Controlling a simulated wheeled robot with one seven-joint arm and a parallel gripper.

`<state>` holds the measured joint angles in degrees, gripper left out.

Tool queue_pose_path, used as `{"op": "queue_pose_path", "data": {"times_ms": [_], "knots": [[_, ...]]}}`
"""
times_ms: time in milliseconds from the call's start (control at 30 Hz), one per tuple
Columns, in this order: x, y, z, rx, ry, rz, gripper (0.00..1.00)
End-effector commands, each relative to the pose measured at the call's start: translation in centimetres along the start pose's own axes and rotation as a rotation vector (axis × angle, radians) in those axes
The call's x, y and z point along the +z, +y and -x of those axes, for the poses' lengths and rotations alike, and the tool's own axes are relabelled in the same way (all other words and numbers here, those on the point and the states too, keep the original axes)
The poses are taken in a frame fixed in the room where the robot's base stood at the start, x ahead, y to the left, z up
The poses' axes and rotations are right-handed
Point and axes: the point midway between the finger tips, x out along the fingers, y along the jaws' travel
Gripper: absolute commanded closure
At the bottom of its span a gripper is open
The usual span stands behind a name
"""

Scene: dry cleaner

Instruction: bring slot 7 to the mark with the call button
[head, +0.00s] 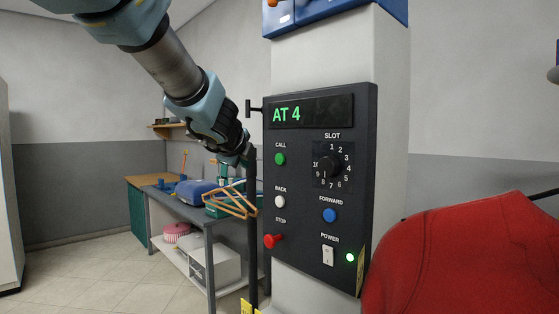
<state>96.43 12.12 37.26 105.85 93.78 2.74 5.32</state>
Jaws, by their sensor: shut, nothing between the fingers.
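The black control panel (352,230) is on a pale pillar. Its display (310,112) reads "AT 4" in green. The green CALL button (280,159) is at upper left of the panel. The round black SLOT knob (329,167) sits right of it in a ring of numbers; I cannot tell where it points. Below are the white BACK button (280,202), blue FORWARD button (330,215), red STOP button (273,241) and POWER switch (328,256), with a lit green lamp (350,257). My gripper (245,158) is shut and empty, left of the CALL button in the picture, apparently not touching the panel.
A red garment (465,255) fills the lower right, close to the panel. A dark upright post (252,255) stands left of the panel. Orange hangers (232,203) show beside it. Floor at left is clear.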

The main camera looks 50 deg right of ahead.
Motion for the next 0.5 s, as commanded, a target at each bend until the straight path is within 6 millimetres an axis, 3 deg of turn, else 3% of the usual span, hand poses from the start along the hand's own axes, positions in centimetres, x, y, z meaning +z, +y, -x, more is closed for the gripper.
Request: {"op": "queue_pose_path", "data": {"times_ms": [500], "knots": [[-3.1,-3.3,-4.2,0.002,0.0,-0.004,1.0]]}}
